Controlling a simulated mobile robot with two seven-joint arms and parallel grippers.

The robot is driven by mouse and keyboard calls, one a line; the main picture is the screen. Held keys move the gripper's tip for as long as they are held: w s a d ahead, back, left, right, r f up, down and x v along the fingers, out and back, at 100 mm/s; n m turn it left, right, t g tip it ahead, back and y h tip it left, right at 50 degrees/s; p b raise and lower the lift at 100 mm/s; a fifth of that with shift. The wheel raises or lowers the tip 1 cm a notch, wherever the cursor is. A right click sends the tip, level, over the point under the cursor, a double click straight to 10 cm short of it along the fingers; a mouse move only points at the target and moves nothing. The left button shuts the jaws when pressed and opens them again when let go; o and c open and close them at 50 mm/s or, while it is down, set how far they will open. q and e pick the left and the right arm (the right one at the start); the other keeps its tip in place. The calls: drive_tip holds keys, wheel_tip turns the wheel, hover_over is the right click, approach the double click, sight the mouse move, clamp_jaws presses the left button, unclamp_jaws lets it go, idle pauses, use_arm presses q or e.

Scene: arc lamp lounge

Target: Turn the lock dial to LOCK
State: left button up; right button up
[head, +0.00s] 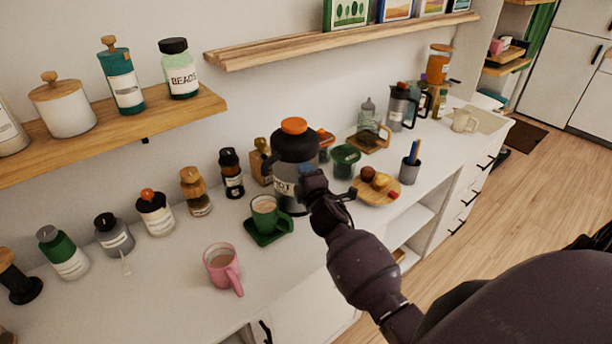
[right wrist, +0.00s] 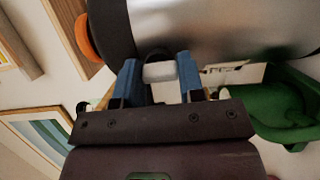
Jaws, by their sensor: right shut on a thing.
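A jug (head: 292,150) with a dark top, a grey lower body and a partly hidden label stands on the white counter. An orange dial (head: 294,125) sits on top of it; its marking is too small to read. In the right wrist view the orange dial (right wrist: 86,38) shows at the edge of the jug's dark lid. My right gripper (head: 312,184) is at the jug's near side, below the dial and apart from it. Its blue fingers (right wrist: 160,80) are shut around a small light grey part at the jug's dark handle loop. My left gripper is out of view.
A green mug (head: 264,212) stands close left of the jug, and a pink mug (head: 221,266) nearer the front. A round wooden board (head: 366,197) with food is at the right. Several jars line the wall. The counter's front left is fairly clear.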

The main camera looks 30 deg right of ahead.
idle(0.4)
drive_tip(key=o, duration=0.9)
drive_tip(key=shift+o, duration=0.2)
drive_tip(key=v, duration=1.1)
drive_tip(key=shift+w, duration=0.1)
drive_tip(key=s+a+f+m+g+y, duration=0.2)
drive_tip(key=s+a+f+m, duration=0.1)
drive_tip(key=s+f+m, duration=0.4)
drive_tip(key=s+a+f+m+g+y, duration=0.2)
drive_tip(key=s+f+m, duration=0.4)
drive_tip(key=s+f, duration=0.3)
drive_tip(key=s+a+g, duration=0.1)
drive_tip(key=s+a, duration=0.1)
drive_tip(key=s, duration=0.1)
drive_tip(key=shift+a+m+g+y, duration=0.25)
drive_tip(key=shift+m+g+y, duration=0.05)
drive_tip(key=shift+m+y, duration=0.1)
